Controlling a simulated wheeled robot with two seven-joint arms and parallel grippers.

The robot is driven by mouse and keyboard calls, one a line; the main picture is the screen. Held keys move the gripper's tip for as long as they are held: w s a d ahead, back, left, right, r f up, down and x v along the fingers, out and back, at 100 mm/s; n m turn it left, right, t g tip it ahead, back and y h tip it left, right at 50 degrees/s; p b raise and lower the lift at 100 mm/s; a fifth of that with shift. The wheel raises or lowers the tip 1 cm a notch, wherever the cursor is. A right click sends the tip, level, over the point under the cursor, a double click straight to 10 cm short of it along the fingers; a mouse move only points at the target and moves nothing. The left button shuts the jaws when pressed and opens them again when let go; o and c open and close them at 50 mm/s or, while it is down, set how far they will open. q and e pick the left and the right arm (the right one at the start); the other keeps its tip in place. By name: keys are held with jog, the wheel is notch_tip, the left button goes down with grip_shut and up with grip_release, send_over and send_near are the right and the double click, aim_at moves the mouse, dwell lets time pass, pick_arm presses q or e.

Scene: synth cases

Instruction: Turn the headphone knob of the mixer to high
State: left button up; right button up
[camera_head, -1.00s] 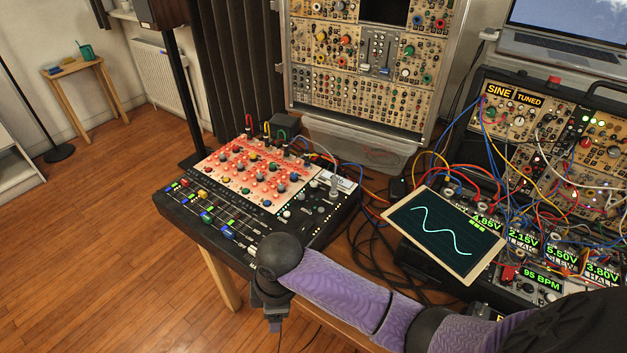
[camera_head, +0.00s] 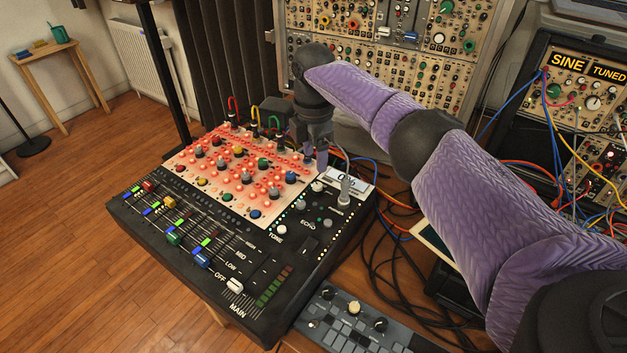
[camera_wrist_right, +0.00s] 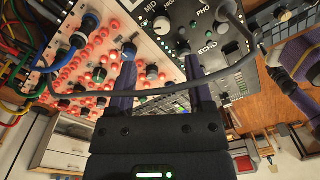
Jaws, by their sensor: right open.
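The mixer (camera_head: 190,277) stands on the table in the head view, with a red-lit knob panel, faders and a small display reading what looks like 0% (camera_head: 347,181). My right gripper (camera_head: 316,166) points down over the mixer's far right part, near the display. In the right wrist view my right gripper (camera_wrist_right: 161,57) is open, with a light-topped knob (camera_wrist_right: 152,73) seen between its fingers. A label starting "PHO" is partly cut off, with a small knob (camera_wrist_right: 194,25) near it, beyond the fingertips. I cannot tell whether the fingers touch anything. My left gripper is out of view.
A grey cable (camera_wrist_right: 150,92) crosses the right wrist view in front of the fingers. Patch cables (camera_head: 257,118) rise at the mixer's back edge. A modular rack (camera_head: 440,60) stands behind. A small keypad device (camera_head: 352,320) lies in front, to the right of the mixer.

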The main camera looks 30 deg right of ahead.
aim_at(317, 185)
jog(key=f, duration=0.2)
jog(key=f+b, duration=0.1)
jog(key=f, duration=0.1)
jog(key=f+b, duration=0.1)
jog(key=f, duration=0.1)
jog(key=shift+s+d+f, duration=0.15)
jog(key=shift+s+f, duration=0.05)
jog(key=shift+s, duration=0.05)
jog(key=shift+f, duration=0.55)
jog(key=shift+c, duration=0.4)
jog(key=c, duration=0.7)
grip_shut()
